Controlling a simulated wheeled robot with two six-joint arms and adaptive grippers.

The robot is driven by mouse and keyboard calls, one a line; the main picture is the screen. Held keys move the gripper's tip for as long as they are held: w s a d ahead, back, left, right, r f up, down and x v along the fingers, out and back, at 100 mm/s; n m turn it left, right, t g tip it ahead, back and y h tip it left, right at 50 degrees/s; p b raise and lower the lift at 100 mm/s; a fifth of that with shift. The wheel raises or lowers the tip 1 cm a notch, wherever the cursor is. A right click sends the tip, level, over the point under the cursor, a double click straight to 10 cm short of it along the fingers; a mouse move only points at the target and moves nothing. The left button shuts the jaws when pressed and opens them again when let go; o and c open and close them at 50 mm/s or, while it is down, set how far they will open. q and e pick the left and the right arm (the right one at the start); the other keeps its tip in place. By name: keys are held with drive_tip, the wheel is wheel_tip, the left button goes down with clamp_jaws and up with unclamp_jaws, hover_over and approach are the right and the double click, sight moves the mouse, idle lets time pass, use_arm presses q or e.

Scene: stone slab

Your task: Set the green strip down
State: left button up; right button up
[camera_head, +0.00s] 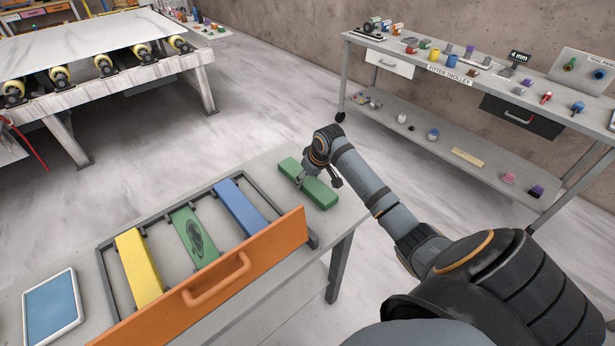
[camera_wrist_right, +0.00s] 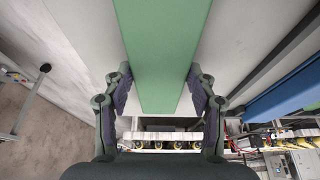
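The green strip (camera_head: 318,190) is a plain, flat bar at the right end of the grey table, just right of the rack. It looks level and at or very close to the tabletop; any small gap beneath it is hidden. My right gripper (camera_head: 319,183) comes down over its middle, one finger on each side. In the right wrist view the strip (camera_wrist_right: 162,50) runs between the finger pads of the gripper (camera_wrist_right: 160,82), which appear to press on its long edges. My left gripper is not in view.
A dark rack (camera_head: 102,262) beside the strip holds a yellow bar (camera_head: 138,268), a green bar with a dark oval mark (camera_head: 194,238) and a blue bar (camera_head: 240,207). An orange panel with a handle (camera_head: 270,250) stands along its front. A blue tray (camera_head: 52,308) lies at left.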

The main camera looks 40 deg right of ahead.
drive_tip(key=o, duration=0.4)
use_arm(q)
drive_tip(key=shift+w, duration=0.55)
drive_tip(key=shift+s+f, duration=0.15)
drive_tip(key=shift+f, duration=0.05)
use_arm(e)
drive_tip(key=v, duration=1.2)
drive_tip(key=shift+r, duration=0.2)
